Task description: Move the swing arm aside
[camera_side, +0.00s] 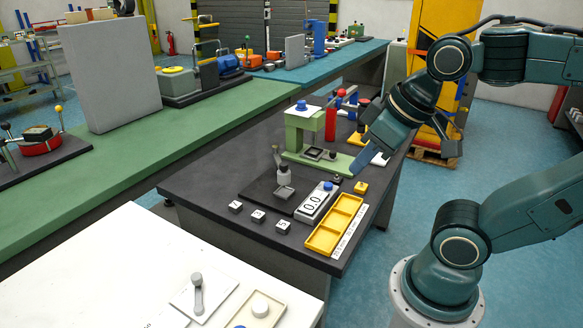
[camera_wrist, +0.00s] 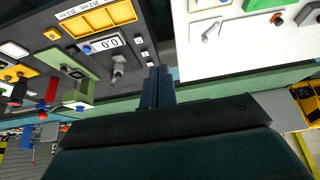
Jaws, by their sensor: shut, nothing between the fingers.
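A grey lever (camera_side: 198,291), which looks like the swing arm, is on a white square plate (camera_side: 215,300) on the white table. It also shows in the wrist view (camera_wrist: 211,32), near the top right. My gripper (camera_side: 357,168) is beside the green press over the dark table in the side view, well apart from the lever. In the wrist view my gripper's two fingers (camera_wrist: 158,72) are together with nothing between them. The lever's pivot and any catch are too small to make out.
A beige tray with a round knob (camera_side: 261,305) stands right of the plate. The dark table holds a green press (camera_side: 300,132), a yellow tray (camera_side: 336,226), a display box (camera_side: 315,202) and small blocks. Much of the white table (camera_side: 110,265) is clear.

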